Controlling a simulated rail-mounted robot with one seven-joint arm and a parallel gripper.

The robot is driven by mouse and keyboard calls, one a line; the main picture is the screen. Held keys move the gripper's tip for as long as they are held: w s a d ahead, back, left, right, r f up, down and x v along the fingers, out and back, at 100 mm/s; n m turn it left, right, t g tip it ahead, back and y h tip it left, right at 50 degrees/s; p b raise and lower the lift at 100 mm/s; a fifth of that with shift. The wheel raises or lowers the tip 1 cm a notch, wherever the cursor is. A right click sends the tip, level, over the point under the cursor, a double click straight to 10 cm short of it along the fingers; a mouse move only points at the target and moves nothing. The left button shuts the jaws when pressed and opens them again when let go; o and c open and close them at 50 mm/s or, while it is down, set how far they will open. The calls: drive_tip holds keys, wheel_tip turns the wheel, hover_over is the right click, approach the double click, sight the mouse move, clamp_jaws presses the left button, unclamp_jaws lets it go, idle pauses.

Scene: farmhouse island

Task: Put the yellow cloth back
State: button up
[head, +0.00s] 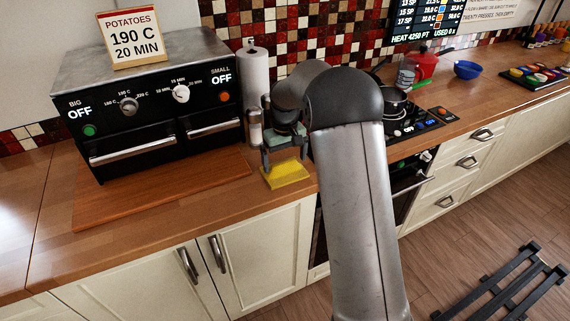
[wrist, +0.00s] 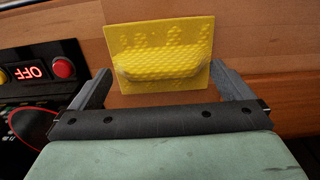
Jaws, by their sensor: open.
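The yellow cloth (head: 287,177) lies on the wooden counter near its front edge, between the oven and the hob. The wrist view shows the cloth (wrist: 165,35) as a textured yellow square with a raised ridge across its middle. My gripper (head: 284,158) is just above the cloth, pointing down, its jaws open and empty. In the wrist view, the fingers of my gripper (wrist: 161,78) are spread on either side of the cloth's near part. I cannot tell the exact height between fingertips and cloth.
A paper towel roll (head: 256,72) stands behind my gripper. The hob (head: 425,122) with a pot (head: 393,100) is to the right. Bare counter (head: 75,260) lies at front left.

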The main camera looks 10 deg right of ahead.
sight(285, 163)
wheel_tip(285, 163, up, 10)
drive_tip(key=b, duration=0.1)
drive_tip(key=s+r+m, duration=0.1)
drive_tip(key=s+r, duration=0.1)
drive_tip(key=s, duration=1.7)
drive_tip(key=s+f+m, duration=0.1)
drive_tip(key=s+f, duration=0.2)
drive_tip(key=s, duration=0.5)
drive_tip(key=s+f, duration=0.3)
drive_tip(key=s, duration=0.6)
drive_tip(key=shift+m+t, duration=0.3)
drive_tip(key=shift+m, duration=0.1)
drive_tip(key=shift+a+f, duration=0.1)
